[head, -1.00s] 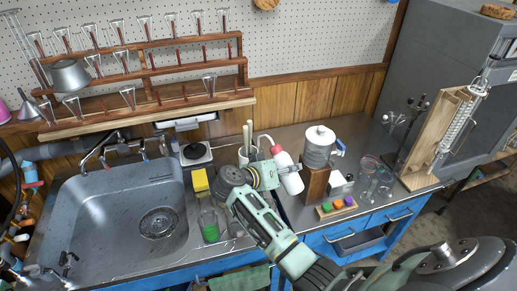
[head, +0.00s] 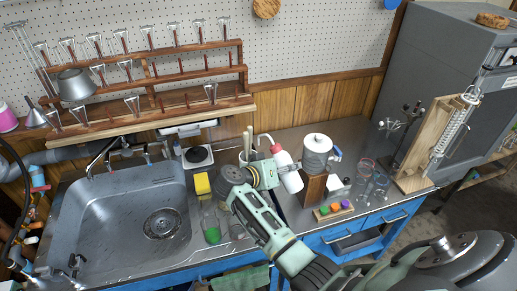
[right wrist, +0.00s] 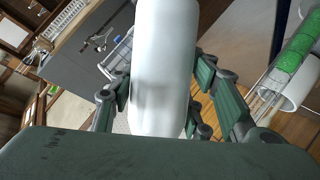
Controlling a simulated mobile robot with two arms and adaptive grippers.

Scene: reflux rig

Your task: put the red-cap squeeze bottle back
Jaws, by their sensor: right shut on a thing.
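The red-cap squeeze bottle (head: 291,180) is white, with a red cap (head: 277,149) and a thin bent spout. It is nearly upright, tilted a little, over the counter right of the sink. My right gripper (head: 278,174) reaches in from the lower right and is shut around its body. In the right wrist view the white bottle body (right wrist: 164,65) fills the space between the green fingers; its cap is out of that view. I cannot tell whether the bottle's base touches the counter. My left gripper is not in view.
A wooden block (head: 313,189) with a white-lidded jar (head: 317,157) stands close right of the bottle. Colored stoppers (head: 335,208) and glassware (head: 371,182) are further right. A yellow sponge (head: 202,184) and green-bottomed glass (head: 211,233) stand left, by the sink (head: 110,225).

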